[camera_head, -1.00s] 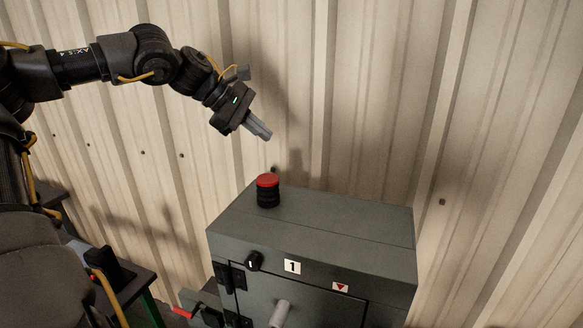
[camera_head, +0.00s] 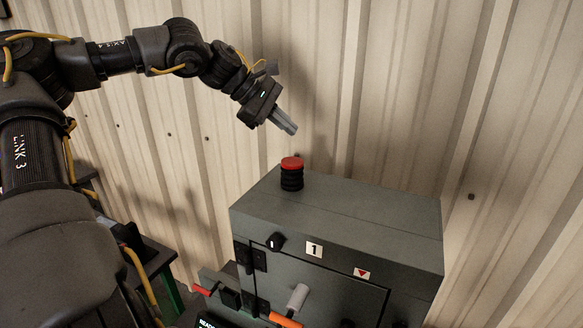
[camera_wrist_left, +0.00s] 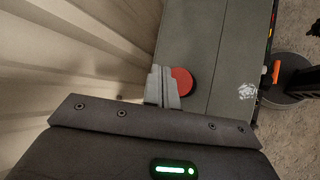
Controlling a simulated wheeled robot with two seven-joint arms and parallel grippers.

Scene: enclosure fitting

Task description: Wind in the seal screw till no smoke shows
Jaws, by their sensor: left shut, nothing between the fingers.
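A grey enclosure (camera_head: 340,215) stands against the wall, its front door (camera_head: 330,295) shown partly at the bottom of the head view. I cannot make out a part that is surely the seal screw, and no smoke shows. A black ribbed post with a red cap (camera_head: 291,163) stands upright on the enclosure's top; the cap also shows in the left wrist view (camera_wrist_left: 184,81). My left gripper (camera_head: 291,130) is shut and empty, its fingers pointing down and right, above the red cap and apart from it. Its fingers (camera_wrist_left: 162,72) hide part of the cap in the wrist view. My right gripper is not in view.
The front carries a black knob (camera_head: 275,242), a "1" label (camera_head: 314,249), a red triangle label (camera_head: 361,273) and a grey handle (camera_head: 298,297). Red (camera_head: 202,290) and orange (camera_head: 286,321) handles show low down. The corrugated wall (camera_head: 400,90) is close behind.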

